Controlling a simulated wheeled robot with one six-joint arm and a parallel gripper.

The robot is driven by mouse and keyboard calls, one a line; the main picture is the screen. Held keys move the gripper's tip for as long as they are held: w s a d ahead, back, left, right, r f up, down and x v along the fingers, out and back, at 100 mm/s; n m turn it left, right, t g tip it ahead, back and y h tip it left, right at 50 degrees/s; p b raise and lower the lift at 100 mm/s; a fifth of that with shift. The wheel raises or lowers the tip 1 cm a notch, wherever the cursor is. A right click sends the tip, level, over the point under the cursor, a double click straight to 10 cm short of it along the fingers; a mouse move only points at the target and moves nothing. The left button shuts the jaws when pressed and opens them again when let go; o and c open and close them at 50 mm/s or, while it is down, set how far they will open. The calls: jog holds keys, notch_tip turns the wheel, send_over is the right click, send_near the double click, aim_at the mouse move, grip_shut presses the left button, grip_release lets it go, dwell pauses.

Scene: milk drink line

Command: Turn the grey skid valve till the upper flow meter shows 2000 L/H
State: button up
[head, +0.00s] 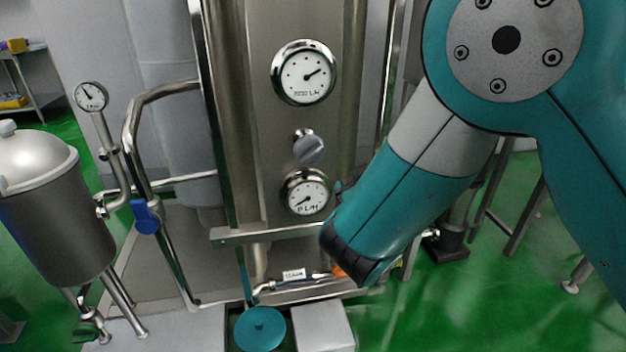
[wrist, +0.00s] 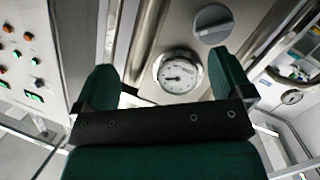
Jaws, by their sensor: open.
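The grey skid valve (head: 309,149) is a round knob on the steel column, between two dials. Its bar handle is tilted, rising to the right. The upper flow meter (head: 304,73) has its needle pointing right and slightly up; its digits are too blurred to read surely. The lower dial (head: 306,192) seems to read 0 L/H. In the wrist view my gripper (wrist: 162,63) is open and empty, its green fingers spread. In the head view my arm hides most of the gripper.
A steel tank (head: 55,200) with a small gauge (head: 91,96) and a blue-handled valve (head: 147,216) stand at the left. A ledge (head: 270,233) crosses below the lower dial. A teal disc (head: 260,329) sits at the bottom. Green floor is open at lower right.

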aim_at(312, 156)
jog(key=s+a+f+n+t+y+b, duration=0.1)
jog(key=s+a+f+n+y, duration=0.2)
jog(key=a, duration=0.4)
jog(key=shift+n+y, duration=0.6)
jog(key=shift+n, duration=0.2)
jog(key=p+x, duration=0.4)
jog(key=x, duration=0.2)
jog(key=p+x, duration=0.5)
jog(key=x, duration=0.1)
jog(key=p+x, duration=0.4)
jog(key=x, duration=0.2)
jog(key=shift+w+d+r+p, duration=0.1)
jog(key=shift+w+d+p, duration=0.2)
jog(key=shift+w+p, duration=0.1)
